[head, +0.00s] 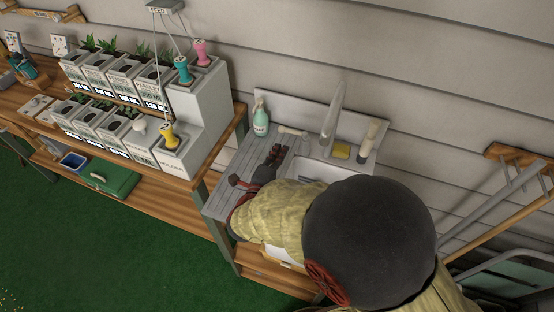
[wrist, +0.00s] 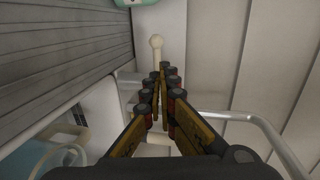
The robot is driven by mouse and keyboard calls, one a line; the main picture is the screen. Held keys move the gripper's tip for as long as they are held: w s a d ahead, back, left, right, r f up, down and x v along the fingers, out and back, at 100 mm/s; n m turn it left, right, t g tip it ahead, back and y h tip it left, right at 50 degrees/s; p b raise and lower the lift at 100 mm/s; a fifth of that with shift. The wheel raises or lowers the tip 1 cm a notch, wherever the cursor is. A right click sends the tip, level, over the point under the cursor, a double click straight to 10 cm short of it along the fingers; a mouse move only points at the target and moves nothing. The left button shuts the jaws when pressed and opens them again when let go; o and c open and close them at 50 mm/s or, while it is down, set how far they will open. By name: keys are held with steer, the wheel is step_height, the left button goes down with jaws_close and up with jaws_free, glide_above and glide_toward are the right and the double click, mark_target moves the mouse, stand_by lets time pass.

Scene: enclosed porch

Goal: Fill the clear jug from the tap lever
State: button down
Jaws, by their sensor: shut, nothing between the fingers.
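The tap lever (head: 293,132) is a pale stick with a round knob beside the spout; in the wrist view the lever (wrist: 157,46) stands just beyond my fingertips. The grey tap spout (head: 333,118) rises over the sink, and in the wrist view it curves at the right (wrist: 255,121). A clear, bluish vessel that looks like the jug (wrist: 35,155) is partly in view at lower left of the wrist view; my arm hides that area in the head view. My gripper (head: 275,154) is shut and empty near the lever; its fingers (wrist: 160,85) point toward it. Contact cannot be told.
A green soap bottle (head: 261,120) stands left of the lever. A yellow sponge (head: 341,151) and a brush (head: 373,131) are right of the spout. The ribbed drainboard (head: 232,180) is left of the sink. A bench with several labelled boxes (head: 207,100) stands further left.

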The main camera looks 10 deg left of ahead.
mark_target(290, 130)
steer(key=b+x, duration=0.2)
steer(key=x, duration=0.6)
steer(key=shift+w+f, duration=0.1)
steer(key=shift+w, duration=0.15)
steer(key=shift+w, duration=0.1)
steer(key=shift+w+f+b, duration=0.1)
steer(key=shift+w+b, duration=0.35)
steer(key=shift+b, duration=0.15)
steer(key=shift+a, duration=0.1)
steer(key=shift+s, duration=0.15)
